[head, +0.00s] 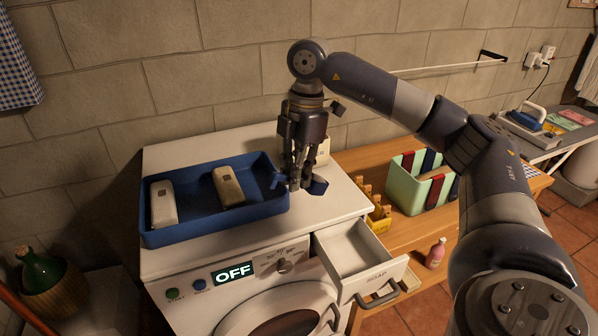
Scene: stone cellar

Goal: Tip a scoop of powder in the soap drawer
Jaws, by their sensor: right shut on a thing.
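My right gripper (294,184) points down over the top of the white washing machine (230,136), just right of the blue tray. It is shut on a blue scoop (318,186), partly hidden by the fingers. I cannot tell whether powder is in the scoop. A cream box (323,153) stands behind the gripper, mostly hidden by it. The soap drawer (352,249) is pulled out at the machine's front right, with "SOAP" on its front. The scoop is behind and left of the open drawer, apart from it. My left gripper is not in view.
A blue tray (215,219) with two block-like items takes the machine's left top. The machine's display (234,272) reads OFF.

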